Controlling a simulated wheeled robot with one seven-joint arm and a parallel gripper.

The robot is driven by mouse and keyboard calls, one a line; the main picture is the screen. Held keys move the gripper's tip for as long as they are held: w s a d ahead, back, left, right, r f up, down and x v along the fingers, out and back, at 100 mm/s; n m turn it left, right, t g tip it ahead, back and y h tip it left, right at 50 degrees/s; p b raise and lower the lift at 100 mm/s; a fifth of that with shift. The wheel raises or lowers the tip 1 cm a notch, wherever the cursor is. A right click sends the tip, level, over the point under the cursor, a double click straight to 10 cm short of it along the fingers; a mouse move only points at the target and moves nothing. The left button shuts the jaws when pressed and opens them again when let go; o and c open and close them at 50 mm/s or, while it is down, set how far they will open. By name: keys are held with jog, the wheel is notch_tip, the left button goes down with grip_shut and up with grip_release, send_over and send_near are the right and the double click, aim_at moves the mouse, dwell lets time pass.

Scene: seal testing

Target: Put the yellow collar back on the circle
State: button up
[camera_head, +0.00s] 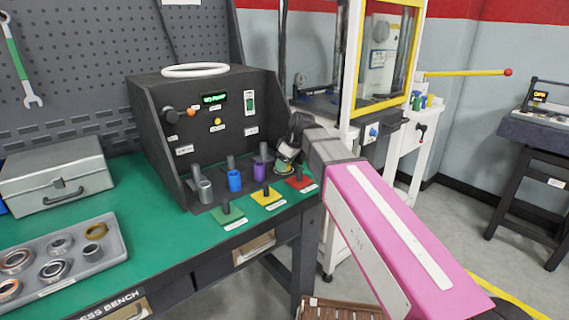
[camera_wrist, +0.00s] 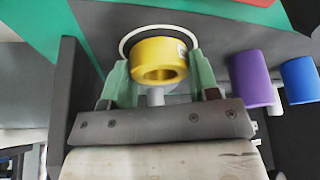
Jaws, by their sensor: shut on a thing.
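The yellow collar (camera_wrist: 158,60) is between the green fingers of my gripper (camera_wrist: 158,72) in the wrist view, its open bore facing the camera. My gripper is shut on it. A white circle outline (camera_wrist: 150,27) on a dark surface shows behind the collar, which overlaps much of it; I cannot tell whether the collar touches that surface. A grey post (camera_wrist: 155,96) shows just below the collar, partly hidden. In the head view my gripper (camera_head: 287,153) is at the right end of the row of collars, and the collar is hard to make out there.
A purple collar (camera_head: 260,163), a blue collar (camera_head: 235,180) and a grey collar (camera_head: 205,191) stand left of my gripper. Green (camera_head: 227,214), yellow (camera_head: 266,197) and red (camera_head: 301,184) pads with black pegs lie in front. The dark test console (camera_head: 200,100) rises behind.

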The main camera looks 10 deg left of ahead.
jog(key=o, duration=1.2)
jog(key=shift+f, duration=0.1)
jog(key=v, duration=1.2)
jog(key=shift+s, duration=0.1)
